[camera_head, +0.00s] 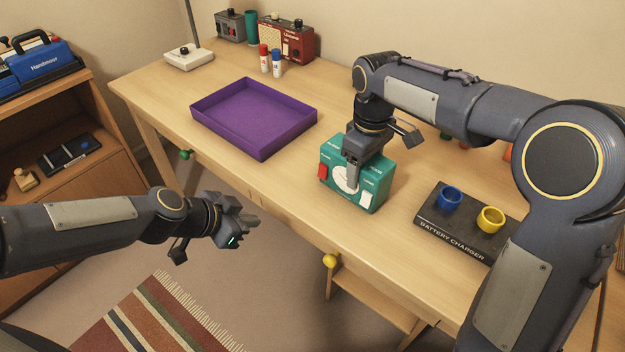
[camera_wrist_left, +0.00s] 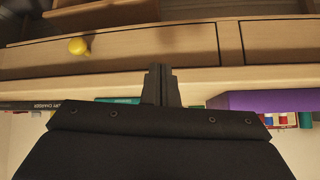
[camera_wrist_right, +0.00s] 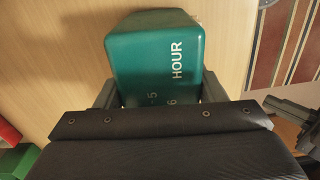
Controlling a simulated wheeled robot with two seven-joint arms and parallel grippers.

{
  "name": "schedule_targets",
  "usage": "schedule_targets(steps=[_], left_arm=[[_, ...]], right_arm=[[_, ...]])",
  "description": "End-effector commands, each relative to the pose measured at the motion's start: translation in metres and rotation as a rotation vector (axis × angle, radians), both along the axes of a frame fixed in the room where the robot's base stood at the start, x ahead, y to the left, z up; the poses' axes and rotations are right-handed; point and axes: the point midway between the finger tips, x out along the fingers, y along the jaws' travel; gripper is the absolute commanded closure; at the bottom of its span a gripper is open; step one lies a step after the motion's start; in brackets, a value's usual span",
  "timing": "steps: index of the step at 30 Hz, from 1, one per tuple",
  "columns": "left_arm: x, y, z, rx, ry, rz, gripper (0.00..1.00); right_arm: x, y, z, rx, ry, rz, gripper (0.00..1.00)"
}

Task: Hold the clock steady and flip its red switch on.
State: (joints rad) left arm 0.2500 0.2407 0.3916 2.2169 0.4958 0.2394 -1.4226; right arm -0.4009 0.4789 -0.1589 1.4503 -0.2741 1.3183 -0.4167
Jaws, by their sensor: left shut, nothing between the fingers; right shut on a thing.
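The teal clock (camera_head: 377,174) stands upright on the desk, with a white dial, a red switch (camera_head: 323,171) at its left front and a white switch (camera_head: 366,199) at its right front. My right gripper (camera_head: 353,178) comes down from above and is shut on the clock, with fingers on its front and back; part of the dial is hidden. In the right wrist view the clock's top (camera_wrist_right: 160,60) lies between the fingers. My left gripper (camera_head: 254,222) is shut and empty, in front of the desk's edge, apart from the clock; its fingertips show in the left wrist view (camera_wrist_left: 160,75).
A purple tray (camera_head: 285,138) lies left of the clock. A battery charger (camera_head: 450,238) with a blue and a yellow ring is at the right. Two marker-like bottles, a red box (camera_head: 287,40) and a white switch box (camera_head: 189,58) stand behind. A yellow drawer knob (camera_head: 330,261) sticks out at the front.

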Motion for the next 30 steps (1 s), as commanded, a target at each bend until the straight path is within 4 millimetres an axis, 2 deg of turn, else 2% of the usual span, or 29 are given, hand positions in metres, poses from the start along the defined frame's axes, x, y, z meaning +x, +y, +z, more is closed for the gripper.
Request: schedule_targets(steps=[4,9,14,19,24,30], left_arm=[[0.007,0.017,0.006,0.196,-0.212,-0.108,1.0],[0.015,0.019,0.026,0.37,-0.483,-0.263,1.0],[0.012,0.005,0.051,0.481,-0.744,-0.438,1.0],[-0.003,-0.018,0.069,0.534,-0.961,-0.625,1.0],[-0.018,-0.034,0.076,0.548,-1.078,-0.749,1.0],[-0.024,-0.039,0.077,0.55,-1.112,-0.79,1.0]], right_arm=[[0.0,0.0,0.0,0.001,-0.001,0.0,0.71],[0.0,0.0,0.0,0.001,-0.001,0.0,0.71],[0.0,0.0,0.0,0.001,-0.001,0.0,0.71],[0.0,0.0,0.0,0.001,-0.001,0.0,0.71],[0.0,0.0,0.0,0.001,-0.001,0.0,0.71],[0.0,0.0,0.001,0.001,-0.001,0.0,0.71]])
